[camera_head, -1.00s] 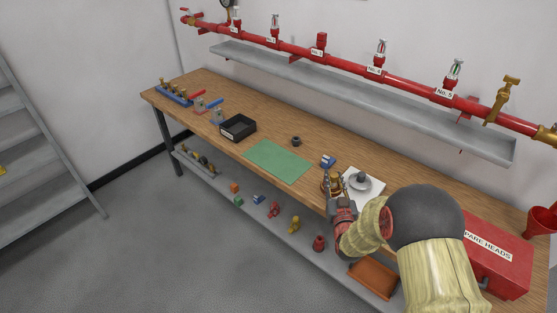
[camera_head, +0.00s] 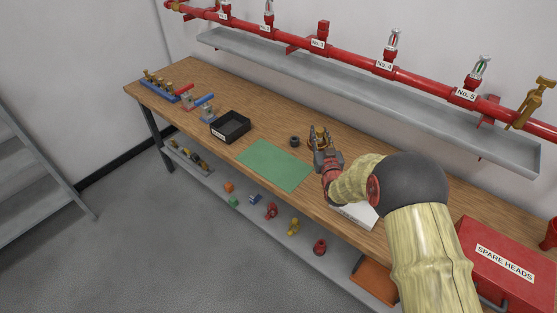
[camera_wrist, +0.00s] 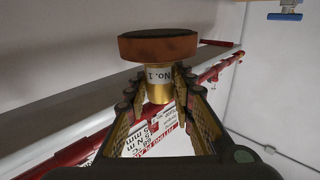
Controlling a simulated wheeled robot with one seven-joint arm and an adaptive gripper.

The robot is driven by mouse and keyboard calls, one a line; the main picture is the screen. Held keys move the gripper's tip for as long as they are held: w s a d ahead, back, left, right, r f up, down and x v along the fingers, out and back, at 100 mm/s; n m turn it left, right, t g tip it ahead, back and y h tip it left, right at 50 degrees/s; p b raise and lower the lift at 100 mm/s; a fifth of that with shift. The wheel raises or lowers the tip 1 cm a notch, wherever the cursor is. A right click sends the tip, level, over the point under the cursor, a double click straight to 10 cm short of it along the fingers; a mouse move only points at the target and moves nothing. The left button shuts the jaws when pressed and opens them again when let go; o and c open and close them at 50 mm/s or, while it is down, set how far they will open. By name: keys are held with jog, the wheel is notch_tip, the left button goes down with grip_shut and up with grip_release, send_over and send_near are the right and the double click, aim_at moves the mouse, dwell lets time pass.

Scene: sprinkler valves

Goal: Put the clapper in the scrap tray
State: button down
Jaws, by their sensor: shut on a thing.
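My gripper (camera_head: 321,139) is above the workbench, to the right of the green mat. It is shut on a brass piece with a broad brown disc on top, which I take to be the clapper (camera_wrist: 158,46). Its brass stem reads "No. 1" in the wrist view, between the two fingers (camera_wrist: 157,88). In the head view the clapper (camera_head: 320,130) is a small brass shape at the fingertips. A black open tray (camera_head: 243,134) with a white label stands left of the mat; it may be the scrap tray, but its label is too small to read.
The green mat (camera_head: 274,165) is bare. A small dark ring (camera_head: 295,141) lies between mat and gripper. A white sheet (camera_head: 357,215) is partly hidden under my arm. The red spare heads box (camera_head: 500,262) is at right. A grey ledge (camera_head: 370,88) and red pipe run behind.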

jog(key=s+a+f+b, duration=0.1)
jog(key=a+f, duration=0.2)
jog(key=a, duration=0.1)
jog(key=s+a+f+b, duration=0.1)
jog(key=s+a+f, duration=0.1)
jog(key=a+f, duration=0.1)
jog(key=s+a+f+b, duration=0.1)
jog(key=s+a+f, duration=0.1)
jog(key=a+f, duration=0.1)
jog(key=shift+s+a, duration=0.1)
jog(key=shift+a, duration=0.7)
jog(key=shift+a+f+b, duration=0.15)
jog(key=shift+f+b, duration=0.9)
jog(key=shift+f, duration=0.6)
jog(key=shift+f, duration=0.1)
jog(key=c, duration=2)
grip_release()
jog(key=shift+s+f, duration=0.1)
jog(key=shift+f, duration=0.1)
jog(key=o, duration=0.5)
jog(key=shift+r, duration=0.1)
jog(key=shift+c, duration=0.2)
jog(key=shift+r, duration=0.1)
